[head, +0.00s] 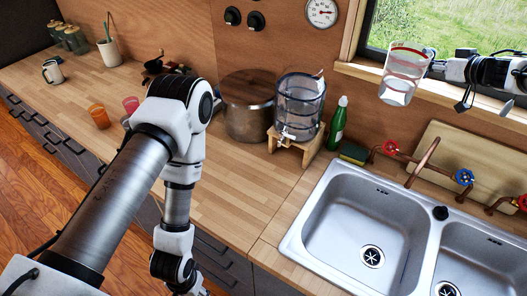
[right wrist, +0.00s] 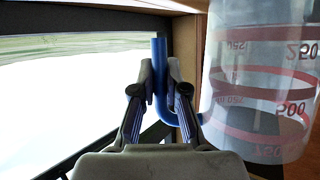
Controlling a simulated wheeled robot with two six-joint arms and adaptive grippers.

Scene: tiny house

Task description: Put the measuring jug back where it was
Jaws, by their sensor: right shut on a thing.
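The measuring jug (head: 403,76) is clear with red markings and a red rim. It is in the air in front of the window sill, upright or nearly so, above and left of the taps. In the right wrist view the jug (right wrist: 262,85) fills the right side, and its blue handle (right wrist: 159,80) is between the fingers. My right gripper (head: 433,60) comes in from the right and is shut on the handle; it also shows in the right wrist view (right wrist: 160,85). My left arm crosses the counter at left; its gripper is cut off at the bottom edge.
The window sill (head: 352,71) runs behind the jug. Below are the double sink (head: 335,222), copper pipes with red and blue valves (head: 464,177), a green bottle (head: 338,124), a sponge (head: 353,153), a water dispenser (head: 299,103) and a large pot (head: 247,108).

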